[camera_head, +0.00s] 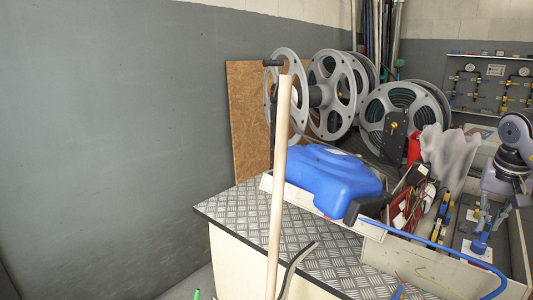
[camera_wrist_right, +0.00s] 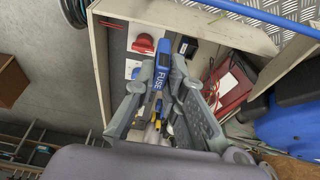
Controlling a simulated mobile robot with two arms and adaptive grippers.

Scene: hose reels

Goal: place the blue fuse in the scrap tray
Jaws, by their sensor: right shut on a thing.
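My right gripper (camera_head: 484,222) is shut on the blue fuse (camera_wrist_right: 160,64), holding it between the fingertips; the word FUSE is readable on it in the right wrist view. In the head view the fuse (camera_head: 479,243) hangs below the fingers, over the pale open box (camera_head: 428,264) at the right. The gripper fingers (camera_wrist_right: 168,88) also show in the wrist view. A shallow pale tray (camera_head: 317,208) sits left of that box with a blue canister in it. I cannot tell which container is the scrap tray. My left gripper is not in view.
The blue canister (camera_head: 330,180), a bent blue bar (camera_head: 440,247), a wooden pole (camera_head: 278,190) and a grey cloth (camera_head: 448,155) crowd the area. Red and black items (camera_head: 410,200) lie in the box. Grey hose reels (camera_head: 335,95) stand behind. The tread-plate top (camera_head: 240,208) has bare room at left.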

